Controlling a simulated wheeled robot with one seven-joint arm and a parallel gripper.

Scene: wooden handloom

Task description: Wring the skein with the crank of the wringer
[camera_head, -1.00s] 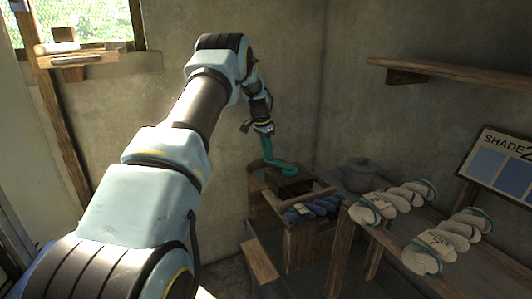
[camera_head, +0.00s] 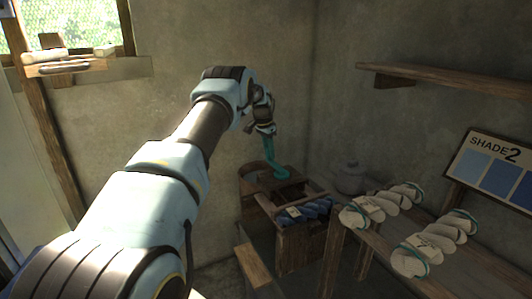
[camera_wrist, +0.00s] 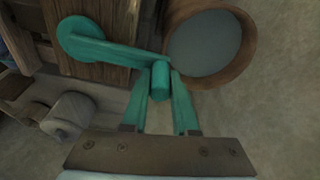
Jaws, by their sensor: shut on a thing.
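The teal crank (camera_head: 281,174) is on top of the wooden wringer (camera_head: 290,190) in the corner. In the wrist view, the crank's arm (camera_wrist: 112,50) runs from a round hub at upper left to an upright grip (camera_wrist: 160,82). My gripper (camera_wrist: 160,88) has its teal fingers on either side of that grip and is shut on it. In the head view, my gripper (camera_head: 268,142) reaches down onto the crank from above. I cannot make out a skein on the wringer; fingers and crank hide part of it.
A round wooden tub (camera_wrist: 248,50) with grey-blue liquid stands close beside the crank. Blue bundles (camera_head: 306,212) lie in a wooden box in front. A shelf (camera_head: 440,85) hangs above.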

